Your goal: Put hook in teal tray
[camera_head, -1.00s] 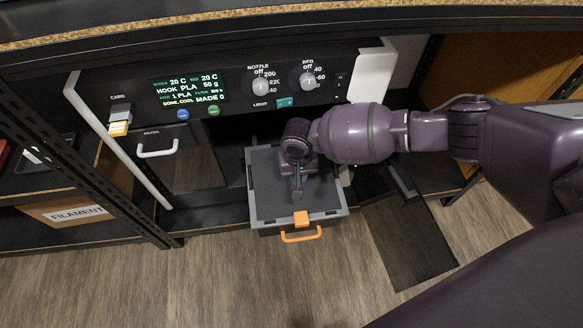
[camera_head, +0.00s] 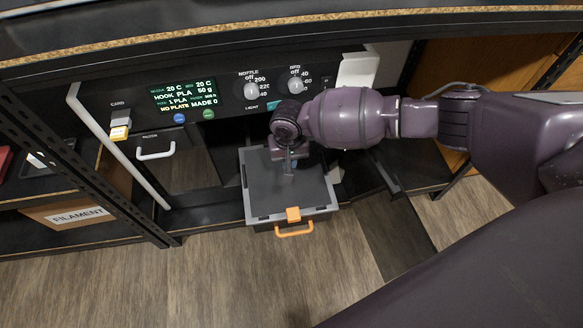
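My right gripper (camera_head: 289,168) points down over the grey bed (camera_head: 262,205) of the pulled-out drawer, near its back half. Its fingers show as a thin grey shape, and I cannot tell whether they are open or shut or hold anything. The wrist hides part of the bed's back. I cannot make out a hook on the bed. The drawer has an orange tab (camera_head: 293,215) and an orange handle (camera_head: 294,230) at its front. No teal tray is in view. My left gripper is not in view.
The printer's display (camera_head: 184,98) reads HOOK PLA, NO PLATE, MADE 0. Left of the drawer are a filament door with a white handle (camera_head: 156,151) and a card slot (camera_head: 119,131). A shelf with a FILAMENT box (camera_head: 78,213) stands at the left. Floor in front is clear.

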